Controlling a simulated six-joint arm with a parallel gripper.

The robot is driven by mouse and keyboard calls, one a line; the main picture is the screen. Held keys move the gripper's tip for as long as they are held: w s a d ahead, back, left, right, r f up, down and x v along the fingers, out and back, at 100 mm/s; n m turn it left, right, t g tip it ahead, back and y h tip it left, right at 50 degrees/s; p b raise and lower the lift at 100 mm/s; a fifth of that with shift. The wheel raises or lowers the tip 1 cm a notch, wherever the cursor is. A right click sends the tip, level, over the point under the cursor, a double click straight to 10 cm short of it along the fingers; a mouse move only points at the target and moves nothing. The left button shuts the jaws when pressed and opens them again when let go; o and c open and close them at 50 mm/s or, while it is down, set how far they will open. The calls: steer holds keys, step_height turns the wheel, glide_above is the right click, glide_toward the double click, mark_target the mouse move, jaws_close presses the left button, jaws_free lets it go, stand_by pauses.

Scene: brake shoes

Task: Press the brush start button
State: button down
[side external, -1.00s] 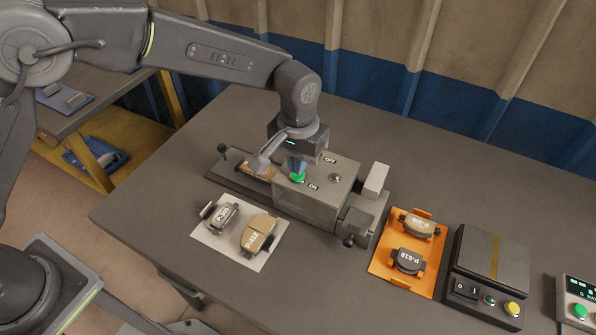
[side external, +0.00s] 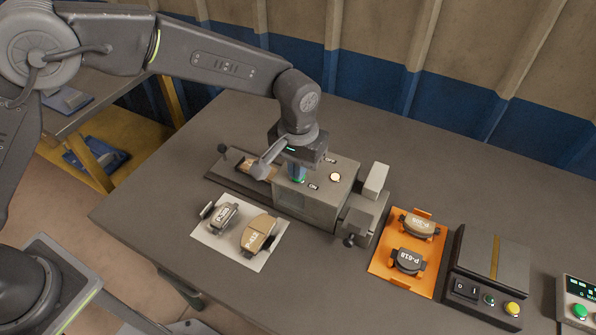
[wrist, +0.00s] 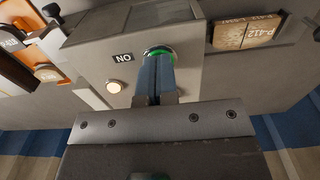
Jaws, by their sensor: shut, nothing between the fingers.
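The green button (wrist: 158,50) is on top of the grey machine (side external: 312,203), next to an ON label (wrist: 123,58). My gripper (wrist: 157,60) is shut and empty, with its blue fingers pointing down. In the side view the gripper (side external: 297,177) has its fingertips at the green button (side external: 299,181), seemingly touching it. The fingers hide part of the button, and I cannot tell how far it is pushed in. The round lamp (side external: 335,177) on the machine top glows warm white; it also glows in the wrist view (wrist: 114,87).
A brake shoe (wrist: 247,33) lies in the machine's slide. A white mat (side external: 211,247) with two shoes is in front. An orange tray (side external: 390,266) with two shoes, a dark box with switches (side external: 490,262) and a control panel (side external: 578,297) stand right. The table behind is clear.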

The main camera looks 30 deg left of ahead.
steer(key=shift+r, duration=3.55)
steer(key=shift+a+r, duration=0.2)
steer(key=shift+r, duration=0.05)
steer(key=s+a+r+t, duration=0.3)
steer(key=s+a+r, duration=0.5)
steer(key=a+r, duration=0.5)
steer(key=s+a+f+t, duration=0.2)
steer(key=s+a, duration=0.8)
steer(key=s, duration=0.5)
steer(key=shift+s+a+t, duration=0.15)
steer(key=shift+s+t, duration=0.1)
steer(key=shift+t, duration=0.05)
